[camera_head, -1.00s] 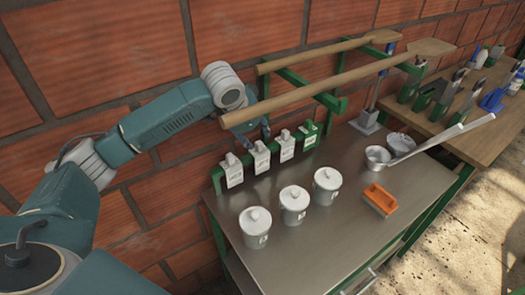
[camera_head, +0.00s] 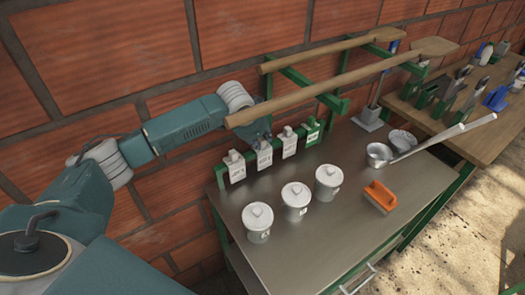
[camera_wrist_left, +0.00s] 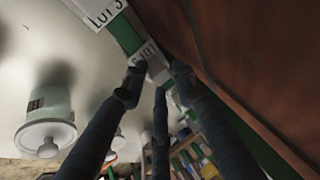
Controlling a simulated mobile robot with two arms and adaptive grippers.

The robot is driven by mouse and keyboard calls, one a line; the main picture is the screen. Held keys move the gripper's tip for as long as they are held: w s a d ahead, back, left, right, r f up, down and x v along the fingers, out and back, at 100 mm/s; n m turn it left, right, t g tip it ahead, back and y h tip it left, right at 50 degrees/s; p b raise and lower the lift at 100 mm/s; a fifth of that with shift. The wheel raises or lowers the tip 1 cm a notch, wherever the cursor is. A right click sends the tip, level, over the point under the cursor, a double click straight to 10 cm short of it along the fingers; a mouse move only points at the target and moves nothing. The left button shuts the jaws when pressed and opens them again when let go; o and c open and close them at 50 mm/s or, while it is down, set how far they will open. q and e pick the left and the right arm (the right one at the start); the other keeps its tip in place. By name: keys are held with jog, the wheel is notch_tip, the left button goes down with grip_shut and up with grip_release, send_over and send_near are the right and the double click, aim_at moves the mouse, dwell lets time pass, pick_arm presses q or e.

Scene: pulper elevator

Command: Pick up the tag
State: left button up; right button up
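Several hanging tags stand in a row on a green rail at the back of the metal table: white tags at the left (camera_head: 235,168), second (camera_head: 264,156) and third (camera_head: 289,144), and a green one (camera_head: 312,132) at the right. My left gripper (camera_head: 264,133) is just above the second white tag, partly hidden by a wooden handle. In the left wrist view the dark fingers (camera_wrist_left: 158,80) are spread apart around the upper part of a white lettered tag (camera_wrist_left: 143,55). Another lettered tag (camera_wrist_left: 103,10) is at the top. My right gripper is not in view.
Two long wooden handles (camera_head: 335,81) on a green frame cross close over my left gripper. The brick wall (camera_head: 100,60) is close behind.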

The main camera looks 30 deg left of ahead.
pick_arm(q)
grip_shut()
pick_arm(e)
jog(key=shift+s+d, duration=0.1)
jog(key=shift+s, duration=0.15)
pick_arm(q)
jog(key=shift+r, duration=0.1)
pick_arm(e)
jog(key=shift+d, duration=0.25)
